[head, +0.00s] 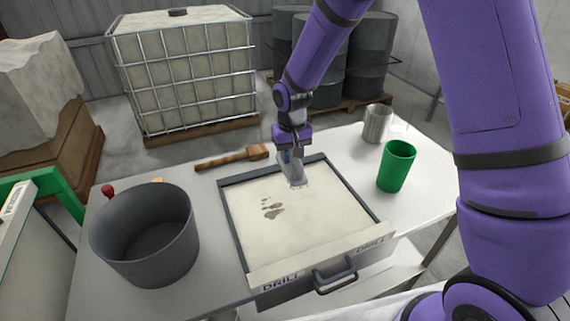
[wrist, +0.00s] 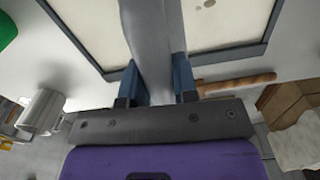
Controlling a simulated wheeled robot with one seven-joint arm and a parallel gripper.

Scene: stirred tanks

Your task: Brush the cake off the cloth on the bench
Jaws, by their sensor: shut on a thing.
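A cream filter cloth (head: 320,225) lies in a grey-framed tray on the bench, its front marked "DRILL". Brown patches of cake (head: 272,210) lie left of the cloth's middle. Some also show at the top of the wrist view (wrist: 208,3). My gripper (head: 290,154) is above the cloth's back edge, shut on a flat grey brush-like tool (head: 296,175). In the wrist view the tool (wrist: 154,40) stands between the two blue fingers. Its lower end reaches down to the cloth, right of the cake; I cannot tell whether it touches.
A dark grey pot (head: 145,240) stands left of the tray. A wooden mallet-like thing (head: 232,158) lies behind it. A green cup (head: 396,166) and a metal cup (head: 377,123) stand to the right. A handle (head: 335,280) sticks out at the front.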

